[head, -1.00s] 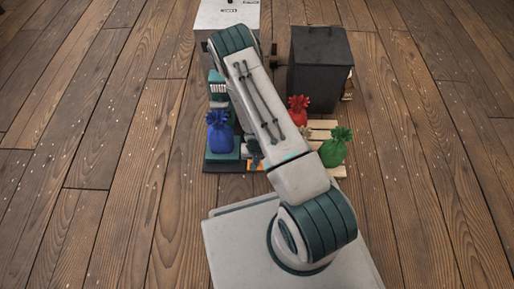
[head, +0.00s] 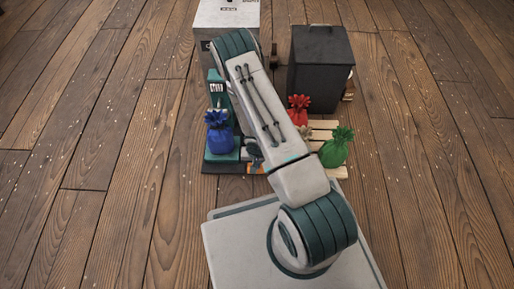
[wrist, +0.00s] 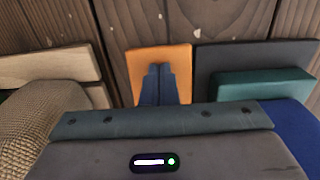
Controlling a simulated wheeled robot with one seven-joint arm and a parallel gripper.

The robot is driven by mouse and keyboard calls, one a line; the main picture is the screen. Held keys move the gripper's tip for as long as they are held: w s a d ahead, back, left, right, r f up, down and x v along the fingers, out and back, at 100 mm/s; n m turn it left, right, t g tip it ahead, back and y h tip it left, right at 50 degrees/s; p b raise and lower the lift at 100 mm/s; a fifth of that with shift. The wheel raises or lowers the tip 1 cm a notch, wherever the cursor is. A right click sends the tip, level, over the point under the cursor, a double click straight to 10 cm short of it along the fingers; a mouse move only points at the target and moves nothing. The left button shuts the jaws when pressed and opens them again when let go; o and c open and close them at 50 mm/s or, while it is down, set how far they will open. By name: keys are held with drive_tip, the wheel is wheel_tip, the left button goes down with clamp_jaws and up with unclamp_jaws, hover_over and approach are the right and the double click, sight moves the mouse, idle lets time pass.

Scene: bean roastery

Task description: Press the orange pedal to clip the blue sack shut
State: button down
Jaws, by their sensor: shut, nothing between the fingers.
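The orange pedal (wrist: 174,57) is a flat plate near the floor, in the upper middle of the wrist view. Only a sliver of the pedal (head: 257,168) shows in the head view, beside my arm. My gripper (wrist: 158,70) is shut and empty, its fingertips over the pedal's middle. I cannot tell whether they touch it. The blue sack (head: 220,138) stands upright on a teal base (head: 221,157), left of my gripper. Part of the sack (wrist: 292,130) fills the lower right of the wrist view. My arm hides much of the machine.
Red (head: 298,108) and green (head: 336,148) sacks stand on a pale slatted pallet (head: 324,124) to the right. A burlap sack (wrist: 45,125) is close at left in the wrist view. A dark bin (head: 320,70) stands behind. The wooden floor is open on both sides.

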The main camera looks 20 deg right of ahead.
idle(0.5)
wheel_tip(320, 180, up, 9)
drive_tip(key=p, duration=0.6)
drive_tip(key=shift+p, duration=0.4)
idle(0.4)
